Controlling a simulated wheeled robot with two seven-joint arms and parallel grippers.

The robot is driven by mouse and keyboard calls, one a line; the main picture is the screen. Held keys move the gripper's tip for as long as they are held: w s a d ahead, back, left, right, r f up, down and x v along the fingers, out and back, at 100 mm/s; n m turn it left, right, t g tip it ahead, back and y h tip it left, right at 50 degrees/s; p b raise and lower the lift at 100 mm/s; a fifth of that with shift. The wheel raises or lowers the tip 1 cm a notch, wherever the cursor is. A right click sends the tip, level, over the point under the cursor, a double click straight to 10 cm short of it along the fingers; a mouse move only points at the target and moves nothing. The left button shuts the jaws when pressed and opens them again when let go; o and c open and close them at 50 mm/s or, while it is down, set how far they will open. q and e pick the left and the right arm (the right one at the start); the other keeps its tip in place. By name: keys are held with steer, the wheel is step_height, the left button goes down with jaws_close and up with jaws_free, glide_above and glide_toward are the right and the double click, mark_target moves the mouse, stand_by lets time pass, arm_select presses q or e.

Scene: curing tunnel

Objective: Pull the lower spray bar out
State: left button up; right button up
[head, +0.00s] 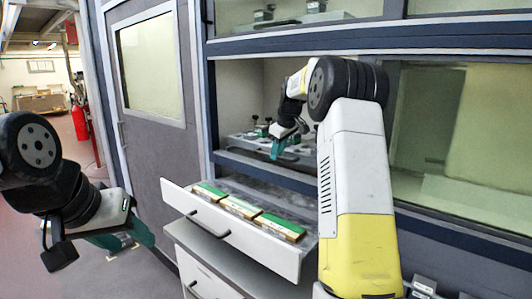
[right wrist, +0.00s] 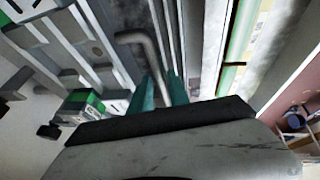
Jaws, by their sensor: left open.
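A grey bent rod (right wrist: 148,52) shows in the right wrist view and looks like part of a spray bar; I cannot tell whether it is the lower one. Its near end runs down between the two teal fingers of my right gripper (right wrist: 162,90). The fingers stand on either side of it; whether they press on it is unclear. In the head view my right gripper (head: 279,150) reaches into the tunnel's open bay, and the rod is too small to make out there. My left gripper (head: 124,238) is open and empty at the lower left, away from the tunnel.
Small fittings stand on a grey ledge (head: 240,142) inside the bay. A grey door (head: 150,105) is at the left, with a red extinguisher (head: 79,120) beyond. Floor is clear at far left.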

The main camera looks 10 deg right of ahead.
jaws_close()
stand_by(1.2)
